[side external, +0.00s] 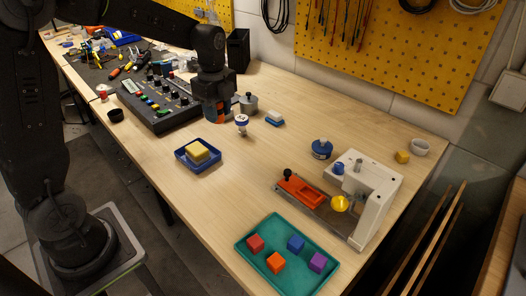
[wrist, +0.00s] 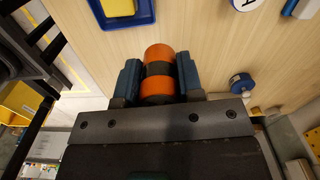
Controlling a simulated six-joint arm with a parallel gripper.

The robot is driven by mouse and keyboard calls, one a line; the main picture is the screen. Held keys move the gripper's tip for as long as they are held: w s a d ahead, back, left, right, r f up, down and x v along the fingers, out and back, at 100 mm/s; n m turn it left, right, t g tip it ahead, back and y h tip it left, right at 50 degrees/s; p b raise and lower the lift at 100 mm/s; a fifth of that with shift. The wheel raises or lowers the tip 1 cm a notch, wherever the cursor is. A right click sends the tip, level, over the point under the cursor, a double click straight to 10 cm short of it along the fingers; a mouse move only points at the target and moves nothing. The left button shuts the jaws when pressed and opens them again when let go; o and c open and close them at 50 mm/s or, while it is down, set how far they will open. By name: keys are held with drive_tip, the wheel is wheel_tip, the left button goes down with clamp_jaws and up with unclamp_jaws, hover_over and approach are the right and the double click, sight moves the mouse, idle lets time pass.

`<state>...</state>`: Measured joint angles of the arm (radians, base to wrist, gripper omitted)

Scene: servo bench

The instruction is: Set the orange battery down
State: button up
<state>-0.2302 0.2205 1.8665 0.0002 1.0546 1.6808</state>
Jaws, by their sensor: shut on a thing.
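The orange battery (wrist: 158,54) has a dark band around its middle and sits between the fingers of my gripper (wrist: 158,76) in the wrist view. The gripper is shut on it, one finger touching each side. In the side external view my gripper (side external: 217,112) is low over the bench, beside the right end of the dark control panel. Only a small orange part of the battery (side external: 222,117) shows there. I cannot tell whether its underside touches the wood.
A blue tray with a yellow block (side external: 198,152) stands in front of my gripper. A white-and-blue knob-like piece (side external: 241,121), a grey lidded pot (side external: 248,102) and a blue-white block (side external: 274,119) stand close on the right. The control panel (side external: 158,105) is left. Bare wood (side external: 235,190) lies nearer.

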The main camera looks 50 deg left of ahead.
drive_tip(key=w+a, duration=0.2)
drive_tip(key=w, duration=0.3)
hover_over(271, 153)
wheel_tip(271, 153, down, 7)
drive_tip(key=shift+f, duration=2.25)
drive_tip(key=shift+f, duration=0.2)
drive_tip(key=o, duration=1)
drive_tip(key=shift+c, duration=0.2)
